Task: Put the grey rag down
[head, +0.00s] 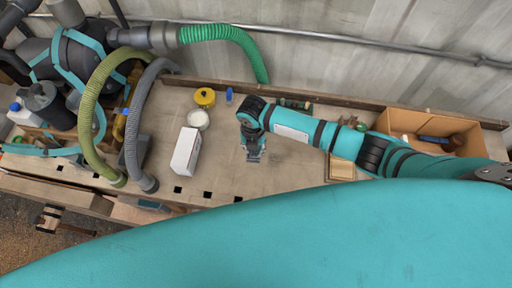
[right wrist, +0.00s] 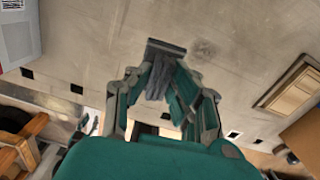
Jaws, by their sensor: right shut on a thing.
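My right gripper (head: 255,152) points down over the middle of the workbench (head: 225,172). In the right wrist view my right gripper (right wrist: 165,60) is shut on the grey rag (right wrist: 160,76), a small dark grey bunch of cloth between the fingers. The rag is mostly hidden by the gripper in the head view. I cannot tell whether the rag touches the bench top. My left gripper is not in view.
A white carton (head: 186,151), a white round tub (head: 198,119) and a yellow tin (head: 205,97) stand left of the gripper. A wooden frame (head: 342,168) and a cardboard box (head: 400,122) lie to the right. Bench around the gripper is clear.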

